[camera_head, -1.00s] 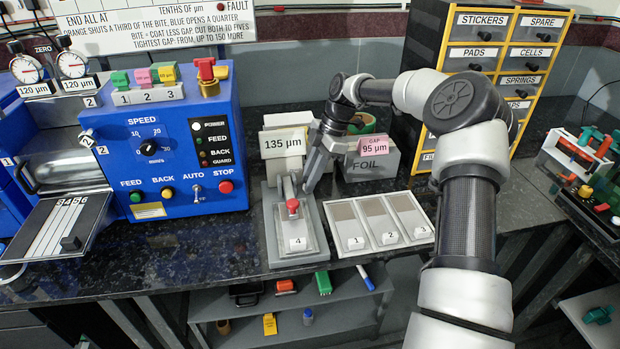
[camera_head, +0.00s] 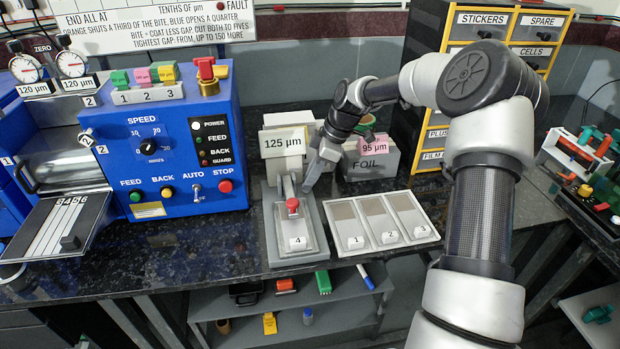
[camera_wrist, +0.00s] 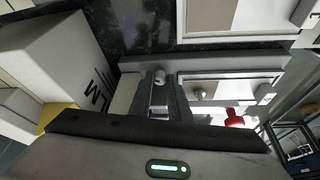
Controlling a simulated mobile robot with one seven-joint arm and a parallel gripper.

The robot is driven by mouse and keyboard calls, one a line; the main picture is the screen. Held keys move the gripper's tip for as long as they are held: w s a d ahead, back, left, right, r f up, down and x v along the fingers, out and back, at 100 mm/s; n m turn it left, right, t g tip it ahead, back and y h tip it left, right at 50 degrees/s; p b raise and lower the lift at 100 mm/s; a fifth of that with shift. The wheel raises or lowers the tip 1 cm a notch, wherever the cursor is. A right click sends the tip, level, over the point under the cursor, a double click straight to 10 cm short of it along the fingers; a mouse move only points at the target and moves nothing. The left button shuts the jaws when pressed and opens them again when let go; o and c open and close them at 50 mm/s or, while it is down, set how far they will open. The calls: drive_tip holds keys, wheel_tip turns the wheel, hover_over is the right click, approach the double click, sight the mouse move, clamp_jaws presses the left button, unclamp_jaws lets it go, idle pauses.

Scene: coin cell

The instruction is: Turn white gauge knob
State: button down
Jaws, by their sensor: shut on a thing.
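The thickness gauge (camera_head: 322,241) stands on the bench in the middle of the head view. Its display (camera_head: 282,143) reads 125 µm. My gripper (camera_head: 311,184) is low at the gauge's right side, behind the red knob (camera_head: 292,204). In the wrist view my gripper (camera_wrist: 161,88) has its two fingers closed around a small pale part, and the round white gauge knob (camera_wrist: 160,75) shows at the fingertips. The fingers hide most of the hold. In the head view the gripper hides the white knob.
A tray (camera_head: 382,242) with several numbered plates lies right of the gauge. The blue machine (camera_head: 175,175) stands to the left. Bare bench shows between the machine and gauge.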

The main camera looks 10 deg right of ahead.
drive_tip(key=shift+m, duration=0.5)
drive_tip(key=c, duration=1.9)
unclamp_jaws()
drive_tip(key=p+v, duration=0.1)
drive_tip(key=v, duration=0.4)
drive_tip(key=p+v, duration=0.1)
drive_tip(key=v, duration=0.5)
drive_tip(key=p+v, duration=0.1)
drive_tip(key=v, duration=0.5)
drive_tip(key=shift+s+d+r, duration=0.1)
drive_tip(key=shift+s+r, duration=0.05)
drive_tip(key=shift+s, duration=0.25)
